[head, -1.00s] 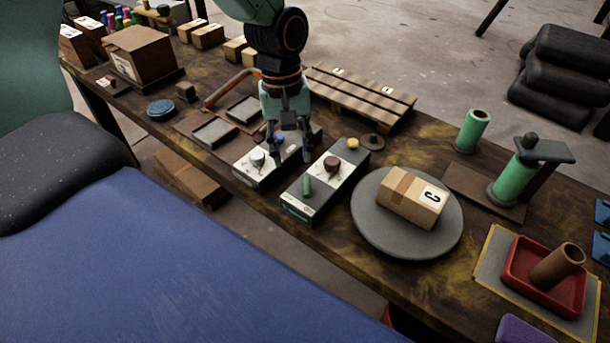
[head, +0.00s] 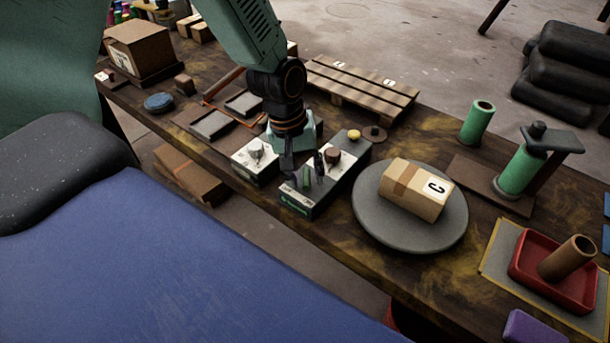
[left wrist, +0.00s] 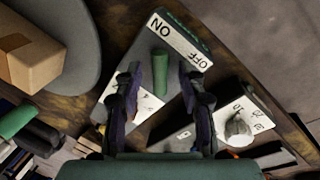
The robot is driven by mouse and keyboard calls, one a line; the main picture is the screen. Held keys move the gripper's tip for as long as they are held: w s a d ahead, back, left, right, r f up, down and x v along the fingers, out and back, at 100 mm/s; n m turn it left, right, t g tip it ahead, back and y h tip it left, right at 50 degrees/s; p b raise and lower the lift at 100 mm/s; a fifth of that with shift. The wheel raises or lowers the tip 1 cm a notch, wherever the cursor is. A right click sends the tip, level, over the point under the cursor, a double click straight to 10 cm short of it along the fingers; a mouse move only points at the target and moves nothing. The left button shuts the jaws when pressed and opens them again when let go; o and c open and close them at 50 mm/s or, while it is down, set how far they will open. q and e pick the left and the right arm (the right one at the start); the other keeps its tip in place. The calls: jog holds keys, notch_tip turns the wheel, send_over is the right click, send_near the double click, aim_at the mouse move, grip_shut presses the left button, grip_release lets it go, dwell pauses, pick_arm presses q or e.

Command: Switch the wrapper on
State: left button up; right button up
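The wrapper's control box (head: 352,160) stands on the bench beside the round grey turntable (head: 385,237). It has a brown knob, a yellow button and a green lever (head: 306,181) near its front end. In the left wrist view the green lever (left wrist: 160,72) stands by a white strip (left wrist: 180,39) marked ON at left and OFF at right. My left gripper (head: 304,172) is over this end of the box, pointing down. Its fingers (left wrist: 160,82) are open, one on each side of the lever, with gaps visible. The right gripper is out of view.
A carton marked C (head: 415,190) sits on the turntable. A second box with a pale knob (head: 256,152) stands close on the left. Green rolls (head: 477,122) and a red tray (head: 545,282) are to the right. A slatted pallet (head: 360,88) lies behind.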

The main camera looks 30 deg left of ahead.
pick_arm(q)
jog(key=shift+a, duration=0.1)
grip_shut()
dwell(0.4)
